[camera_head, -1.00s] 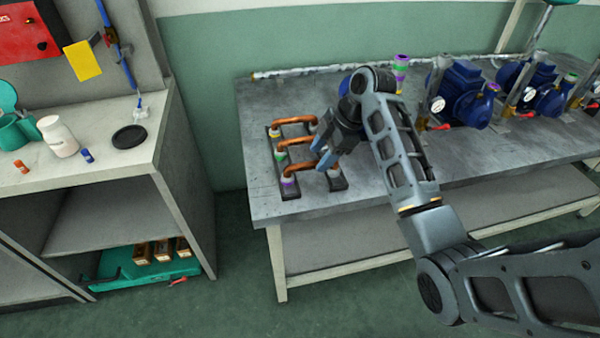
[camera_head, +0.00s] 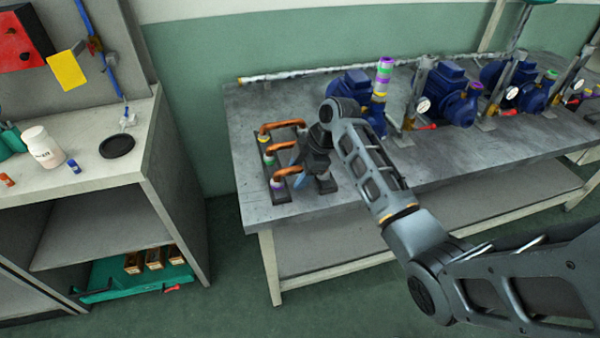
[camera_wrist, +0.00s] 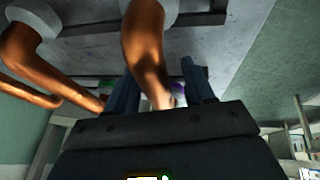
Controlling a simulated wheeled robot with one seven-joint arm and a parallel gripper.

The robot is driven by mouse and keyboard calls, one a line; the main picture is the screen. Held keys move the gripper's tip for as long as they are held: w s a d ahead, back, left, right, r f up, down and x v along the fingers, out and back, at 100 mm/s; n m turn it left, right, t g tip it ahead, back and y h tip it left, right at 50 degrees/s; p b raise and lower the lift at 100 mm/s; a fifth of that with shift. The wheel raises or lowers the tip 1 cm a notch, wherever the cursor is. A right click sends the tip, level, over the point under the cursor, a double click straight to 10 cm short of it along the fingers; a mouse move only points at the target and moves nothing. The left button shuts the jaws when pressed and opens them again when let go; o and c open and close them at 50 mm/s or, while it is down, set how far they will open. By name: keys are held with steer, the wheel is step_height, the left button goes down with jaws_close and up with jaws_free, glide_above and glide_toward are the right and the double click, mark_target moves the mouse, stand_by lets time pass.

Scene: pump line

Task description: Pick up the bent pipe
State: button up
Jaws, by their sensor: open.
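Three bent copper pipes stand in a black rack at the left end of the metal bench: a back one (camera_head: 283,124), a middle one (camera_head: 282,144) and a front one (camera_head: 288,171). Their ends sit in pale sockets with coloured bands. My gripper (camera_wrist: 160,78) is open at the front pipe. In the wrist view a copper pipe (camera_wrist: 146,45) passes between its two fingers, and another pipe (camera_wrist: 28,52) lies to the left. In the head view my wrist hides the right ends of the pipes, and I cannot tell whether a finger touches the pipe.
Blue pumps (camera_head: 447,95) with gauges stand along the bench to the right. A column with coloured bands (camera_head: 381,80) rises just behind my arm. The bench top (camera_head: 245,190) is bare left of the rack. A separate workbench (camera_head: 85,170) stands at the left.

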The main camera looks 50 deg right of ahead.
steer(key=shift+f, duration=0.2)
stand_by(0.3)
steer(key=shift+c, duration=0.2)
jaws_close()
stand_by(0.3)
